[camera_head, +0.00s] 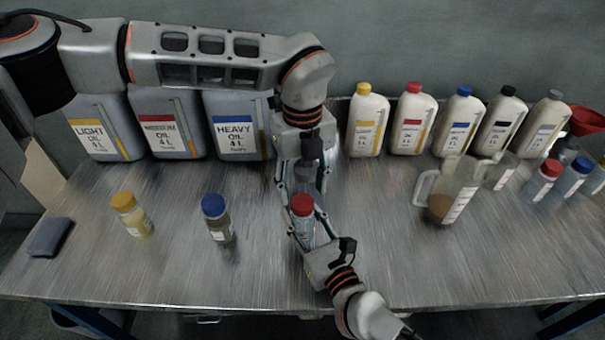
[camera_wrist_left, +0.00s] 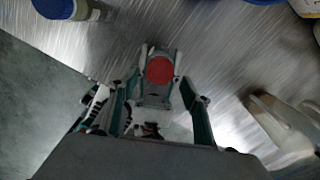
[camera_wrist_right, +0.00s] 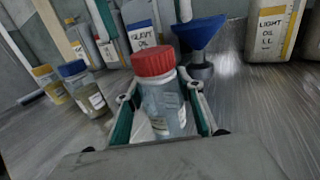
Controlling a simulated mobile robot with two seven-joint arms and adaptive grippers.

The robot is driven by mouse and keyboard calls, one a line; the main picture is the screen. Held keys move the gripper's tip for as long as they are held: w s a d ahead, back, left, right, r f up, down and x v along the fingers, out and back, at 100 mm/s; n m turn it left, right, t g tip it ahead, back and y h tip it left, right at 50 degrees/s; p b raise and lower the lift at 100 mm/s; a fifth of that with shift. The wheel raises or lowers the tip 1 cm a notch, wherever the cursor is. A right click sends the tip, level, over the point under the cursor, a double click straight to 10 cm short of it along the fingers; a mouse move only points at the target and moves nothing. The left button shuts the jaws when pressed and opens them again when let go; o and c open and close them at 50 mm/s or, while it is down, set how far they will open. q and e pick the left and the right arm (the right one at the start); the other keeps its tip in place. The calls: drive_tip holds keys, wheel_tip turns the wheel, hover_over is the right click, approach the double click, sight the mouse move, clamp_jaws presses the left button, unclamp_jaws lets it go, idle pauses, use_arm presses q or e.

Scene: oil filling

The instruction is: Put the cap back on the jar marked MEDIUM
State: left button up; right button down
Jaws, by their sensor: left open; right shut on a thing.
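A clear jar with a red cap (camera_wrist_right: 153,62) stands in the middle of the table; in the head view the red cap (camera_head: 302,205) also shows. The cap sits on the jar's mouth. I cannot read the jar's label. My right gripper (camera_wrist_right: 160,112) is shut around the jar body (camera_wrist_right: 163,105), coming from the front. My left gripper (camera_head: 303,185) is open, reaching down from above, close to the cap. In the left wrist view the red cap (camera_wrist_left: 160,70) lies between its fingers; whether they touch it I cannot tell.
A yellow-capped jar (camera_head: 132,215) and a blue-capped jar (camera_head: 217,219) stand to the left. Large oil cans (camera_head: 90,135) and several bottles (camera_head: 367,125) line the back. A measuring jug (camera_head: 446,190) with brown liquid stands right. The front right table is clear.

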sight(302, 202)
use_arm(q)
drive_tip(key=shift+f, duration=2.05)
drive_tip(key=c, duration=1.1)
drive_tip(key=m, duration=0.5)
drive_tip(key=shift+m, duration=0.3)
drive_tip(key=shift+c, duration=0.2)
drive_tip(key=m, duration=1)
drive_tip(key=shift+m, duration=0.3)
drive_tip(key=m, duration=0.5)
drive_tip(key=o, duration=1.3)
